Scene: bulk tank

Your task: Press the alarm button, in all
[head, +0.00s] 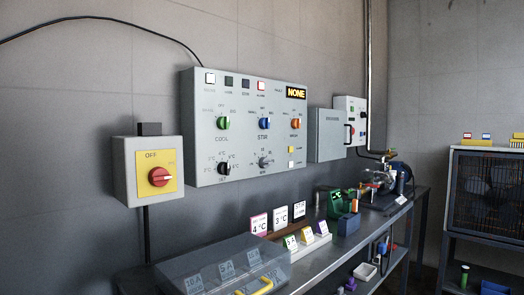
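A grey control panel (205,120) is on the wall in the middle of the head view. A row of small square lamps or buttons runs along its top, and one of them is white with a red border (261,86). A dark display (296,93) reads "NONE". Green (222,123), blue (264,123) and orange (295,123) knobs sit below, with a black knob (223,168) and a grey knob (264,161) lower. A small yellow square (291,150) is at lower right. The small labels are too blurred to tell which one is the alarm button. My gripper is not in view.
A grey box with a red rotary switch (160,177) marked "OFF" is left of the panel. A grey cabinet (327,134) is to its right. A bench (335,256) below carries cards, a clear-lidded box (222,268) and equipment. A caged fan unit (490,195) stands at right.

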